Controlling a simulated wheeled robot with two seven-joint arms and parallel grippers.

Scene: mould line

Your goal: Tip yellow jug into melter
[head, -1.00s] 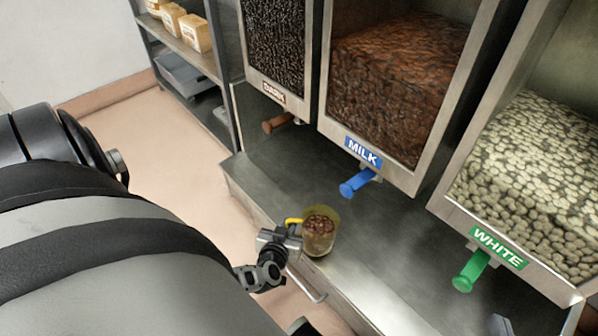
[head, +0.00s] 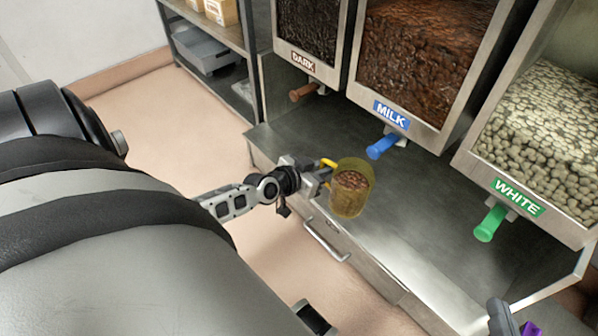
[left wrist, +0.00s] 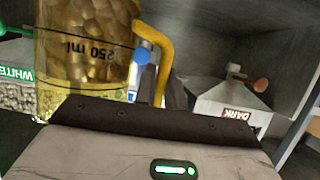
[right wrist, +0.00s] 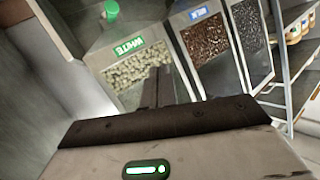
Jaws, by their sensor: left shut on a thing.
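The yellow see-through jug (head: 350,196) holds brown chocolate pieces and looks about upright over the front part of the steel counter. My left gripper (head: 323,174) is shut on its yellow handle, on the jug's left side. Whether the jug's base touches the counter is hard to tell. In the left wrist view the jug (left wrist: 85,60) shows a 250 ml mark, with the handle (left wrist: 165,55) at the fingers. My right gripper (right wrist: 157,88) shows in the right wrist view with its fingers together and nothing between them. I see no melter in these views.
Dispensers labelled DARK (head: 303,62), MILK (head: 391,115) and WHITE (head: 517,197) stand behind the counter (head: 415,225), their coloured handles jutting forward. A drawer handle (head: 325,242) sticks out of the counter front. A shelf rack (head: 215,60) stands at the back left.

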